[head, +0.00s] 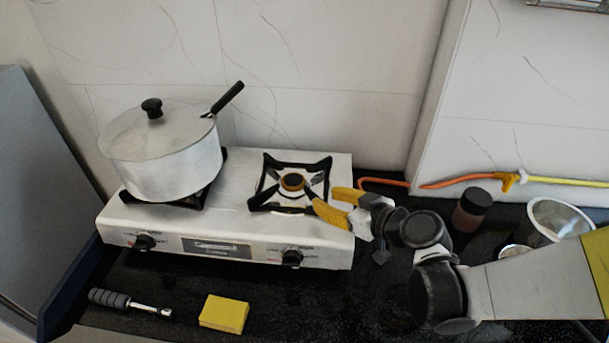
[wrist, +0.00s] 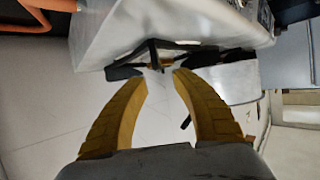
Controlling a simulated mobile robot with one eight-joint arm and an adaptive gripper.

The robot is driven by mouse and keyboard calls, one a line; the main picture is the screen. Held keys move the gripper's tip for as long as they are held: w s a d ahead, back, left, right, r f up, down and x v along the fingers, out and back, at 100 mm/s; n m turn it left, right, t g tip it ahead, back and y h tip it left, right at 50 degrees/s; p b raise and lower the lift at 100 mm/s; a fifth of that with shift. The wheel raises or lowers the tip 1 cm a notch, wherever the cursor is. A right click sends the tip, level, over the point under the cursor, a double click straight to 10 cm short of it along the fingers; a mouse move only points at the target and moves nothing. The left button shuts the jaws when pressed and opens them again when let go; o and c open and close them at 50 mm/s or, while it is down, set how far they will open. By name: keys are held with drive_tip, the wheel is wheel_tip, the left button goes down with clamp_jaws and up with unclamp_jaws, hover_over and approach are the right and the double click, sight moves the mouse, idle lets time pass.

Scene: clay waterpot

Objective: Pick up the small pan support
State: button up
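The small pan support (head: 262,189) is a black four-armed metal frame around the right burner of the white stove. It also shows in the wrist view (wrist: 124,71), just beyond my fingertips. My gripper (head: 325,199) has yellow fingers and is at the support's right front corner, coming from the right. In the wrist view my gripper (wrist: 163,78) is open, with nothing held between its fingertips. I cannot tell whether a finger touches the support. The near right part of the support is partly hidden by my fingers in the head view.
A lidded metal pot (head: 165,165) stands on the left burner of the stove (head: 225,225). A screwdriver-like tool (head: 130,303) and a yellow sponge (head: 224,313) lie in front. A dark jar (head: 471,210), a metal bowl (head: 558,218) and an orange hose (head: 450,182) are at the right.

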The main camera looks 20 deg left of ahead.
sight(305, 190)
drive_tip(key=b+x, duration=0.3)
drive_tip(key=x, duration=0.6)
drive_tip(key=shift+f, duration=0.1)
drive_tip(key=shift+w, duration=0.1)
clamp_jaws()
